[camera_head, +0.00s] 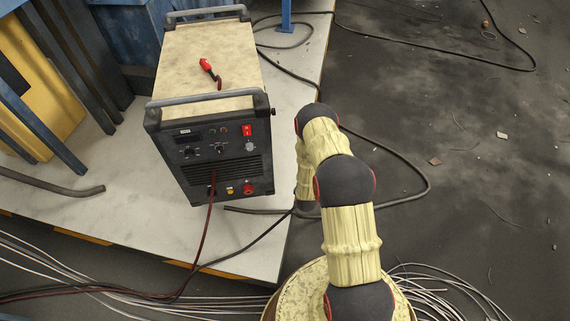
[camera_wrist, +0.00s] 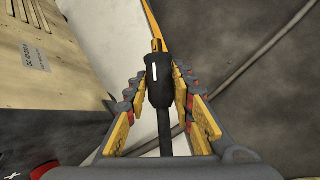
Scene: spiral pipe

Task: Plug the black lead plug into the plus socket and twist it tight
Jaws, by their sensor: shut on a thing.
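In the wrist view my gripper (camera_wrist: 158,90) is shut on the black lead plug (camera_wrist: 159,71). The plug has a white mark and a brass tip that points away from the wrist, and its black lead runs back between the fingers. The plug is in the air, apart from the welding machine. In the head view the machine (camera_head: 212,147) stands upright with its sockets low on the front: a red-ringed one (camera_head: 249,188) at the right and a yellow one (camera_head: 230,190) beside it. I cannot read polarity marks. My arm hides the gripper in the head view.
Black cable (camera_head: 405,198) loops over the floor at the right.

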